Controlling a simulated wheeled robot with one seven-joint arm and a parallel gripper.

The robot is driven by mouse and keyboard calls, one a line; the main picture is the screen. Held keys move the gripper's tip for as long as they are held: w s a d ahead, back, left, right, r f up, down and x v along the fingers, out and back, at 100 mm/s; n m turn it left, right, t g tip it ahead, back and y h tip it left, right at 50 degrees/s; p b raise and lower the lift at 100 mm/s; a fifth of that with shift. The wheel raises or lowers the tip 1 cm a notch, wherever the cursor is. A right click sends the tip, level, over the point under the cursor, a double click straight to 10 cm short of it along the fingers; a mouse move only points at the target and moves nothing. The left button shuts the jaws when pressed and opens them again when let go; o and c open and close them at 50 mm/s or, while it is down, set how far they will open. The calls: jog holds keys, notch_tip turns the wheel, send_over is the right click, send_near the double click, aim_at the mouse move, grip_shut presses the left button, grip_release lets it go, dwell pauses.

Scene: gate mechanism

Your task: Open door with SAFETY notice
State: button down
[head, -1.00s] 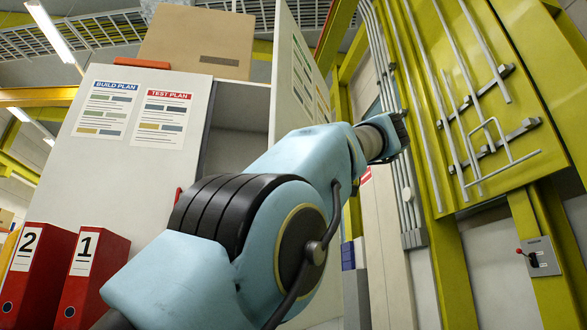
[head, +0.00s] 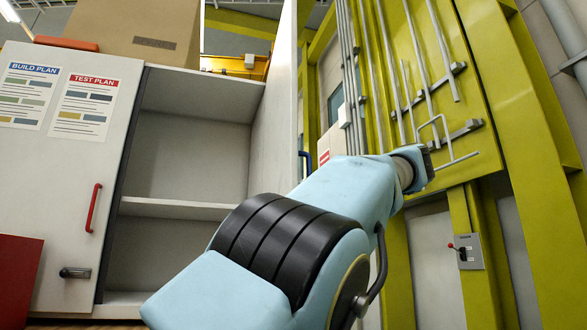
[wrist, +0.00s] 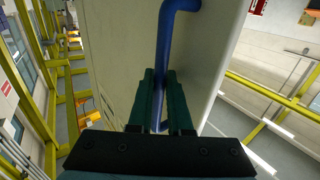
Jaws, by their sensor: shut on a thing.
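The cabinet's right-hand door (head: 280,95) stands swung out in the head view, seen nearly edge-on, with its inner side towards the shelves. No SAFETY wording is legible now. A blue bar handle (wrist: 165,60) runs up the pale door panel (wrist: 125,45) in the wrist view; a bit of it shows behind my arm in the head view (head: 304,160). My gripper (wrist: 160,100), with dark green fingers, is shut around the handle's lower part. In the head view my arm hides the gripper.
The open cabinet shows empty shelves (head: 180,208). Its left door (head: 80,150), with BUILD PLAN and TEST PLAN sheets and a red handle (head: 94,208), is closed. A cardboard box (head: 140,30) sits on top. A yellow-green frame with pipes (head: 440,90) stands at right.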

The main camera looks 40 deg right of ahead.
jog(key=shift+s+d+p, duration=0.25)
jog(key=shift+d+p, duration=0.3)
jog(key=shift+d, duration=0.15)
jog(key=shift+s+d+p, duration=0.3)
jog(key=shift+d+p, duration=0.3)
jog(key=shift+d, duration=0.1)
jog(key=shift+s+d+p, duration=0.25)
jog(key=shift+d+p, duration=0.3)
jog(key=shift+d, duration=0.15)
jog(key=c, duration=1.2)
grip_release()
jog(key=shift+o, duration=0.4)
jog(key=shift+s, duration=0.1)
jog(key=s+d+p, duration=0.1)
jog(key=s+p, duration=0.3)
jog(key=s, duration=0.6)
jog(key=shift+s+d, duration=0.25)
jog(key=shift+d, duration=0.1)
